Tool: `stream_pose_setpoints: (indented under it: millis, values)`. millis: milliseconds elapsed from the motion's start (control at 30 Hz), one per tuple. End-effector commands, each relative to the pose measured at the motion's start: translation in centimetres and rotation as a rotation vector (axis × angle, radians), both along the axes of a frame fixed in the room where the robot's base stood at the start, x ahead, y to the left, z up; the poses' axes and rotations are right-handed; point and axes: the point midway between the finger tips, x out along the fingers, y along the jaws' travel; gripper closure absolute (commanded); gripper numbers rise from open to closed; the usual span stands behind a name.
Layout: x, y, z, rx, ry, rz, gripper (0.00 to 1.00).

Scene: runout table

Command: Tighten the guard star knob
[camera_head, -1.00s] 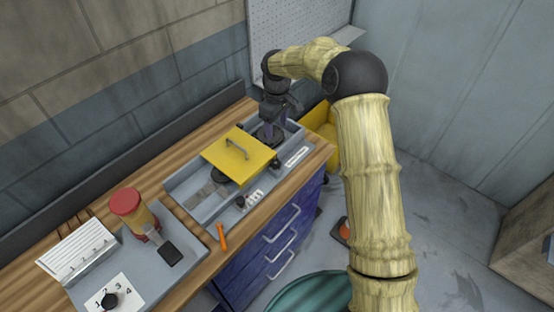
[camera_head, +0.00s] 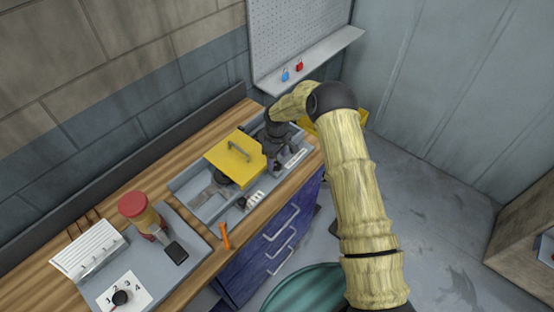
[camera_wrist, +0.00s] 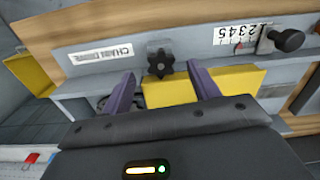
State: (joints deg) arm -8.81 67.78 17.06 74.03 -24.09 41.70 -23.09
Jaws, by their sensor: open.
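The black guard star knob (camera_wrist: 160,62) sits on the grey front rail of the machine in the wrist view. My gripper (camera_wrist: 161,70) is open, with one purple finger on each side of the knob in that picture. I see clear gaps beside the knob and cannot tell how deep the fingers reach. The yellow guard (camera_head: 232,156), with a grey handle, lies over the grey trough; its edge (camera_wrist: 172,92) shows below the knob in the wrist view. In the head view my gripper (camera_head: 288,163) is at the guard's right end, and the star knob is hidden there.
A numbered scale (camera_wrist: 238,36) and a black round knob (camera_wrist: 290,40) are along the same rail. An orange tool (camera_head: 224,236) lies near the bench's front edge. A red-capped container (camera_head: 133,205) and a dial plate (camera_head: 133,282) are at left. Padlocks sit on the shelf (camera_head: 325,54).

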Motion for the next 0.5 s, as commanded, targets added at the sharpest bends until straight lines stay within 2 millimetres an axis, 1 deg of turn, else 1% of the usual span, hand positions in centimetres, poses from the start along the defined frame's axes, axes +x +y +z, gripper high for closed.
stream_pose_setpoints:
  millis: [100, 233, 367, 500]
  values:
    - [-0.1, 0.0, -1.5, -0.001, 0.003, 0.001, 0.40]
    - [0.0, 0.0, -2.7, -0.001, 0.001, 0.002, 0.40]
    - [0.0, 0.0, -3.3, 0.000, 0.000, 0.002, 0.40]
    - [0.0, 0.0, -3.5, 0.000, -0.001, 0.001, 0.40]
